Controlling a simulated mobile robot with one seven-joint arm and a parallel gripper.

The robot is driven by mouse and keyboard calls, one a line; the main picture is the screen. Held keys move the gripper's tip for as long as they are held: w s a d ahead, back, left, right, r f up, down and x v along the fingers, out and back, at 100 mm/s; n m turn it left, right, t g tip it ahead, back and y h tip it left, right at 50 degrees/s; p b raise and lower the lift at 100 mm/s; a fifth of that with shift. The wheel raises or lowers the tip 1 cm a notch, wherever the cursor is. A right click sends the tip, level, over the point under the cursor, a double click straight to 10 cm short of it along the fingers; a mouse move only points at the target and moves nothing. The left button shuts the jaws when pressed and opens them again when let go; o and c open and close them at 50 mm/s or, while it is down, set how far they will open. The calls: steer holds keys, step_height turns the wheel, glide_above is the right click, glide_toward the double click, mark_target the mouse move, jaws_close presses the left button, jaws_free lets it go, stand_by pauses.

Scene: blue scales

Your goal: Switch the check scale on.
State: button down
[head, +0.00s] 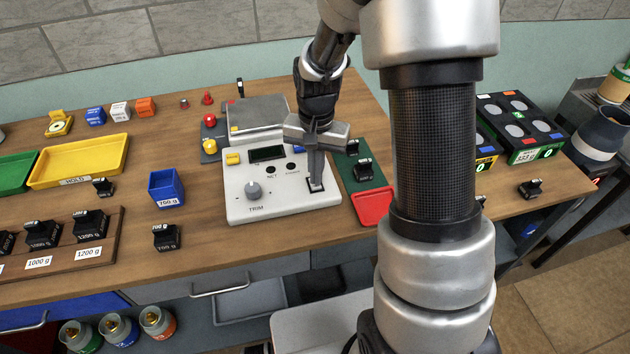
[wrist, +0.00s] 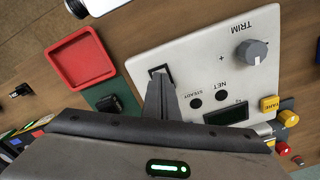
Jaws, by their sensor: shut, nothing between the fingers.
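The check scale is a white unit (head: 290,205) with a silver pan (head: 258,112), a display (head: 267,154), a grey TRIM knob (head: 253,191) and a yellow button (head: 233,159). Its display looks dark, with no digits that I can see. In the wrist view the white panel (wrist: 200,55) shows the TRIM knob (wrist: 252,51), the yellow TARE button (wrist: 269,103) and a dark rocker switch (wrist: 159,72) near one corner. My gripper (head: 316,184) is shut and points down at the switch, its fingertips over or against it. Contact cannot be told, and the fingers partly hide the switch.
A red tray (head: 372,206) and a green mat (head: 353,165) lie just right of the scale. Red and yellow knobs (head: 210,146) sit behind the yellow button. Bare wood lies in front.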

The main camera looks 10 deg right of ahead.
steer(key=shift+f+b, duration=0.5)
steer(key=shift+f, duration=0.2)
stand_by(0.3)
step_height(320, 180, up, 7)
steer(key=p, duration=0.5)
stand_by(0.3)
stand_by(0.4)
steer(key=s+r+n+t, duration=0.1)
steer(key=s+r, duration=0.3)
steer(key=r, duration=0.3)
steer(key=s+r+n+t, duration=0.2)
steer(key=s+r, duration=0.1)
steer(key=r, duration=0.5)
steer(key=s+r+n+t, duration=0.2)
steer(key=s+r, duration=0.4)
steer(key=s, duration=0.5)
steer(key=shift+s+r+n+t, duration=0.15)
steer(key=shift+s+n+t, duration=0.15)
steer(key=shift+n, duration=0.2)
